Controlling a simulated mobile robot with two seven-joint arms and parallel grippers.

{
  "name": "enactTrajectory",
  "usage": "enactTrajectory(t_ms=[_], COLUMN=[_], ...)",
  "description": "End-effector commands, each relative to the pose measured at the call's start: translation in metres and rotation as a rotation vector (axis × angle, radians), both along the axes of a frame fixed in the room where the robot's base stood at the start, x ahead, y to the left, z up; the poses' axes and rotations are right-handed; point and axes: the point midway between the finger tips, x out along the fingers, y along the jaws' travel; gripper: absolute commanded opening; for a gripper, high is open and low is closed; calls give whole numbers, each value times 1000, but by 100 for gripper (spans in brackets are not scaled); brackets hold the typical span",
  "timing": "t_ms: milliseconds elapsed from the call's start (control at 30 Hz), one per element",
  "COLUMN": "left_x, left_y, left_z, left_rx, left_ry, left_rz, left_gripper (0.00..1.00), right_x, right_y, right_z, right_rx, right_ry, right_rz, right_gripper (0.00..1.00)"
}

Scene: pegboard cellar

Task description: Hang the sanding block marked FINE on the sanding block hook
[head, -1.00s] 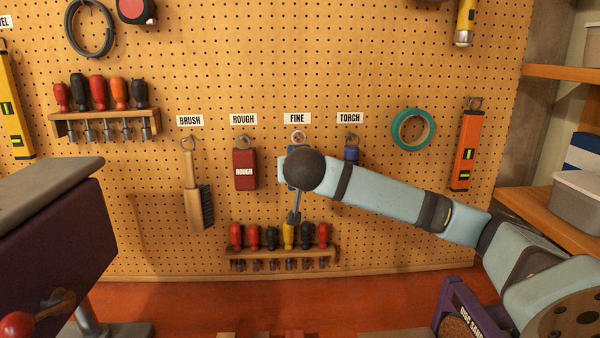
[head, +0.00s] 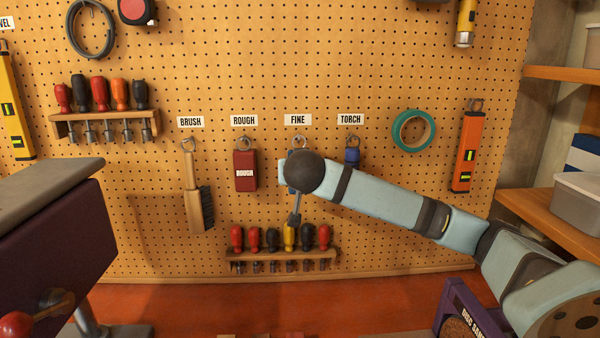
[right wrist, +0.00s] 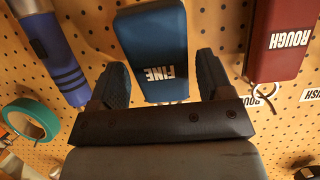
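The blue sanding block marked FINE (right wrist: 150,35) stands between the two fingers of my right gripper (right wrist: 161,68) in the right wrist view. The fingers are spread, with a visible gap to the block on at least one side. In the head view, a ring and a bit of the block's blue top (head: 297,153) show at the hook (head: 299,140) under the FINE label (head: 297,120). My right forearm and its dark round joint hide the rest of the block and the fingers there. Exactly how the ring sits on the hook is too small to tell. My left gripper is out of view.
The red ROUGH block (head: 245,171) and brush (head: 194,190) hang left of the hook; the blue torch (head: 352,155) hangs close on its right. A screwdriver rack (head: 282,252) is below.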

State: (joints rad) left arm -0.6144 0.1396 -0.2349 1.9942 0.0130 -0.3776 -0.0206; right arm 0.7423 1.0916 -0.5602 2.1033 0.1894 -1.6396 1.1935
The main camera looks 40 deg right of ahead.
Motion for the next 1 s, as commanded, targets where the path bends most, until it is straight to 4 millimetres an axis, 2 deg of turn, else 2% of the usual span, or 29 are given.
enactTrajectory(t_ms=[333,467,933,1000], left_x=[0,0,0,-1], left_y=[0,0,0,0], left_z=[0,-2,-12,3], left_rx=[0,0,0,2], left_ry=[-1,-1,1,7], left_rz=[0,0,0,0], left_gripper=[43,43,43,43], right_x=[-1,-7,-81,-86], right_y=[1,7,70,73], right_z=[0,3,42,53], right_rx=[0,1,3,-3], right_ry=[0,-1,-5,1], right_rz=[0,3,5,1], right_gripper=[86,86,86,86])
